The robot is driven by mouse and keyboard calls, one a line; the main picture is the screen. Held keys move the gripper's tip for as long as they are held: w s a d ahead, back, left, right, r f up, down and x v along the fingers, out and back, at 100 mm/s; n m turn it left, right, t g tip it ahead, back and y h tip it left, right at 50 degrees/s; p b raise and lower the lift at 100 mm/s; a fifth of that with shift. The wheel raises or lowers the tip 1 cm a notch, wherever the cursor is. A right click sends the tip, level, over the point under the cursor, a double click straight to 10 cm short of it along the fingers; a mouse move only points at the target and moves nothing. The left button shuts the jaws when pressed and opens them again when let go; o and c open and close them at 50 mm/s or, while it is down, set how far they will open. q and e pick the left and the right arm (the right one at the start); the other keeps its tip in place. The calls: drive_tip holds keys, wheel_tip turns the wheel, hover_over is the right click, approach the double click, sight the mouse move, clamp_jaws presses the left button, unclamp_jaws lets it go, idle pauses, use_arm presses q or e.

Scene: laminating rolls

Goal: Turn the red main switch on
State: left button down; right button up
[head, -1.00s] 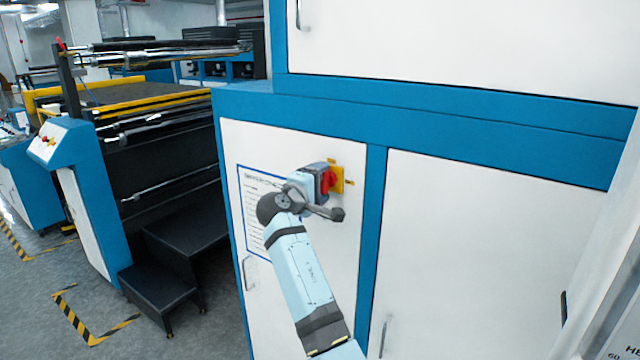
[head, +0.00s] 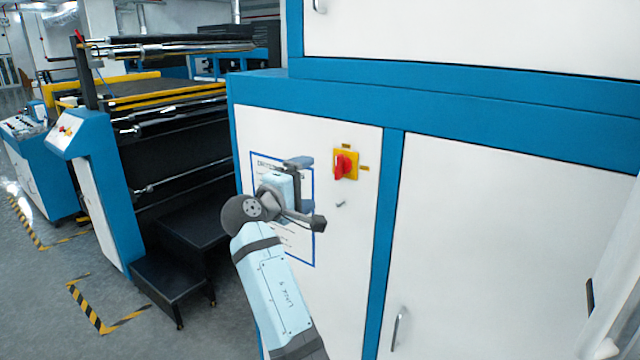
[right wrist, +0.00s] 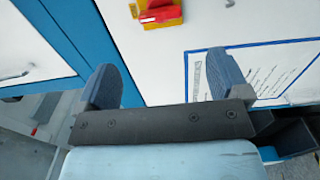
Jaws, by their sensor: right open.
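The red main switch (head: 343,166) sits on a yellow plate (head: 353,155) on the white cabinet door. Its red handle looks roughly upright in the head view. It also shows at the top edge of the right wrist view (right wrist: 160,14), partly cut off. My right gripper (head: 306,183) is open and empty, just left of and a little below the switch, apart from it. In the right wrist view its two blue-grey fingers (right wrist: 162,76) are spread wide, with the switch beyond the gap between them. My left gripper is out of view.
A blue-framed notice (head: 305,250) on the door is partly hidden behind my right gripper. A small keyhole or latch (head: 341,204) is below the switch. A door handle (head: 400,327) stands out lower right. Black steps (head: 165,285) and a roller machine stand left.

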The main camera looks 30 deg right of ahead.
drive_tip(key=shift+v, duration=1.2)
drive_tip(key=s+a+f+n+t+y, duration=0.15)
drive_tip(key=s+f+y, duration=0.3)
drive_tip(key=f, duration=0.75)
drive_tip(key=s+a+f+n+t+y, duration=0.1)
drive_tip(key=s+f+t+y, duration=0.3)
drive_tip(key=f, duration=0.8)
drive_tip(key=s+a+f+n+g+y, duration=0.1)
drive_tip(key=s+f+y, duration=0.3)
drive_tip(key=f, duration=0.8)
drive_tip(key=s+a+f+m+y, duration=0.2)
drive_tip(key=s+f, duration=0.3)
drive_tip(key=s, duration=0.5)
drive_tip(key=s+a+f+m+y, duration=0.3)
drive_tip(key=s+a+f+y, duration=0.2)
drive_tip(key=s, duration=0.5)
drive_tip(key=shift+s+f, duration=0.35)
